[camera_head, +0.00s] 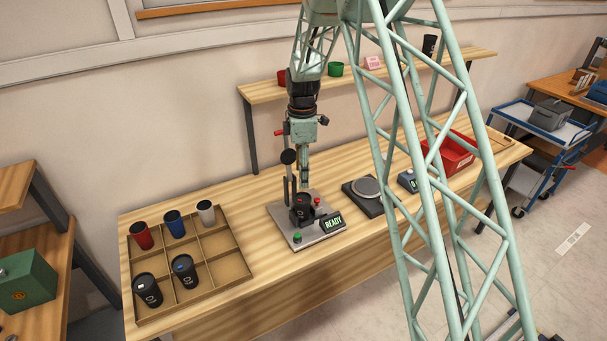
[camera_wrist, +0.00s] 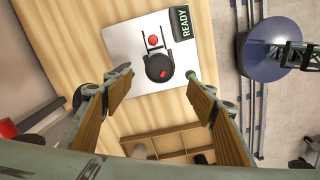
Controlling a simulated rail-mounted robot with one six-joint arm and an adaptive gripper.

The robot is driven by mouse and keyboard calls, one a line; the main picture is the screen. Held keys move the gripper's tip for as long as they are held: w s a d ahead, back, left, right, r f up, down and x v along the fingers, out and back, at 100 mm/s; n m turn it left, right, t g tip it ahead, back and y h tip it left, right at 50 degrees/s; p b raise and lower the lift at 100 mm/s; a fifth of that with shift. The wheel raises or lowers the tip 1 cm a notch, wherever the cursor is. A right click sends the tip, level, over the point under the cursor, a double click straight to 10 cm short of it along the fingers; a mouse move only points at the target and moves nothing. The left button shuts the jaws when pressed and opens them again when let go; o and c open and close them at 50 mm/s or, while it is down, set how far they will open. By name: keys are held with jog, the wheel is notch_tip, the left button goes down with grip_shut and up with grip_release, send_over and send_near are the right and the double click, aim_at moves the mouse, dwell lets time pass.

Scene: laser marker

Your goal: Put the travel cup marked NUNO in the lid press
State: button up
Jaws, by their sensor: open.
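A black travel cup (camera_head: 302,209) stands upright on the lid press (camera_head: 283,219), whose sign reads READY. In the wrist view the cup (camera_wrist: 159,68) shows from above, at the press's dark frame on the pale base plate (camera_wrist: 122,50). I cannot read a name on it. My gripper (camera_head: 303,182) is above the cup, pointing down. In the wrist view its jaws (camera_wrist: 160,78) are open, on either side of the cup and apart from it, with nothing held. Two more dark cups (camera_head: 147,290) (camera_head: 184,271) stand in the divided tray (camera_head: 230,268); their names are unreadable.
Red (camera_head: 142,236), blue (camera_head: 174,224) and pale (camera_head: 206,213) cups stand in the tray's back row. A scale (camera_head: 365,194) and red bin (camera_head: 452,153) are right of the press. A wall shelf (camera_head: 262,93) holds more cups behind my arm.

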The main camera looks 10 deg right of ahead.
jog(key=shift+r, duration=0.1)
jog(key=s+r+m+t, duration=0.1)
jog(key=s+r+m, duration=0.3)
jog(key=s+r, duration=0.95)
jog(key=s+r+m+t, duration=0.1)
jog(key=s+r+m, duration=0.3)
jog(key=s+r, duration=1)
jog(key=s+r+m+t, duration=0.1)
jog(key=s+r+m, duration=0.2)
jog(key=s, duration=1.2)
jog(key=s+r+m, duration=0.4)
jog(key=s+m, duration=0.1)
jog(key=s, duration=0.9)
jog(key=shift+s+r+t, duration=0.3)
jog(key=shift+s+t, duration=0.1)
jog(key=shift+w+r, duration=0.1)
